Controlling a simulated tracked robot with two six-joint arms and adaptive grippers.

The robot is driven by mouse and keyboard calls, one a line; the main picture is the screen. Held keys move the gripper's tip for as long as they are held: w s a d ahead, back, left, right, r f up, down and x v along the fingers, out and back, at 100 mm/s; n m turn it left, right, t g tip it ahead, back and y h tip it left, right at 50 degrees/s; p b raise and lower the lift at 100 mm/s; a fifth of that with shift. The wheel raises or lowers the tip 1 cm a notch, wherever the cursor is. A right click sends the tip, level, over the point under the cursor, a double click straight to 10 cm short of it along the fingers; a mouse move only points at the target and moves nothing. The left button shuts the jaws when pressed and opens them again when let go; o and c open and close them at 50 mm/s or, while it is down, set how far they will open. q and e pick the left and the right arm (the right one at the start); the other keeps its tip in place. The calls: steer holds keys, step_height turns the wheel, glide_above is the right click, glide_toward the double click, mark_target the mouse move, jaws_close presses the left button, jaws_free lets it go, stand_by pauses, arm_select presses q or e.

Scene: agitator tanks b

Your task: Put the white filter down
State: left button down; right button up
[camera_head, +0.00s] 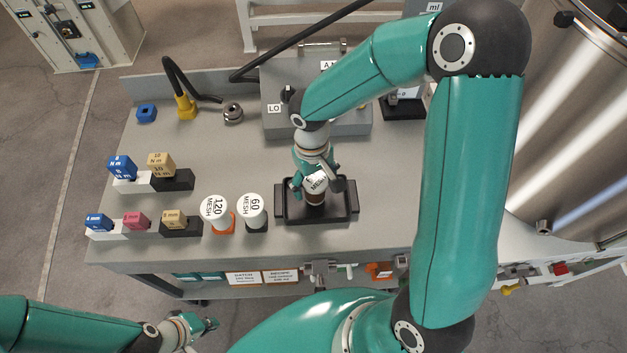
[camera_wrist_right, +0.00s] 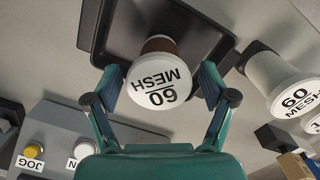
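A filter with a white "60 MESH" cap and a brown lower body (camera_head: 315,198) stands upright in the black tray (camera_head: 284,213), as far as I can see. In the right wrist view its white cap (camera_wrist_right: 153,92) lies between my right gripper's fingers. My right gripper (camera_head: 314,180) is around it, with gaps between fingers and cap, so it looks open. Two white filters stand left of the tray: "120 MESH" (camera_head: 214,208) on an orange base and "60 MESH" (camera_head: 252,207) on a dark base. My left gripper (camera_head: 209,325) is low at the left, away from the table; its opening is unclear.
Coloured torque blocks (camera_head: 122,166) sit on stands at the table's left. A grey control box (camera_head: 277,120) stands behind the tray. A yellow connector (camera_head: 185,106) with black hose and a blue part (camera_head: 147,113) lie at the back left. A large steel tank (camera_head: 570,120) is at right.

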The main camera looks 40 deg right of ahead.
step_height(320, 180, up, 12)
steer(key=shift+w, duration=0.45)
stand_by(0.7)
